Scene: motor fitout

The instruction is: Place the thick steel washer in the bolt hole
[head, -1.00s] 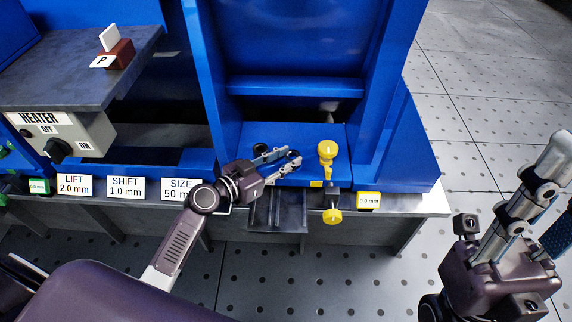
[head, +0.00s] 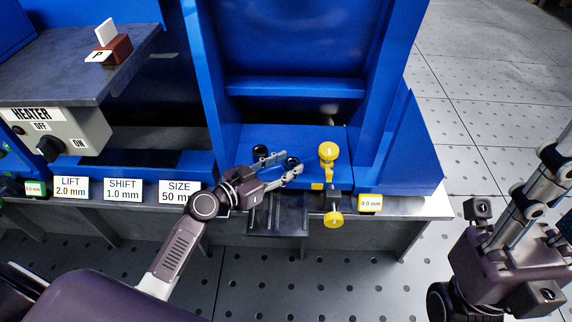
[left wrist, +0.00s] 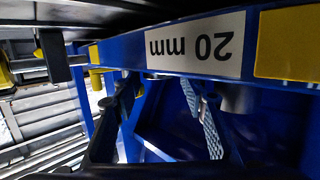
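My left gripper (head: 289,164) is over the front of the blue machine base, with its two fingers spread apart. A small dark round piece (head: 291,162) with a hole-like centre is on the blue base between the fingertips; I cannot tell whether it is the steel washer or the bolt hole. A similar dark round spot (head: 260,150) is just left of the upper finger. In the left wrist view the fingers (left wrist: 165,112) are wide apart with nothing visibly gripped. My right gripper (head: 545,165) is at the right edge, its tips cut off.
Yellow knobs (head: 327,151) stand just right of the left gripper. A dark grey tray (head: 280,215) juts out below it. The heater box (head: 55,135) and a dark shelf (head: 75,80) are at the left. A 20 mm label (left wrist: 195,47) shows upside down. Floor is clear at the right.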

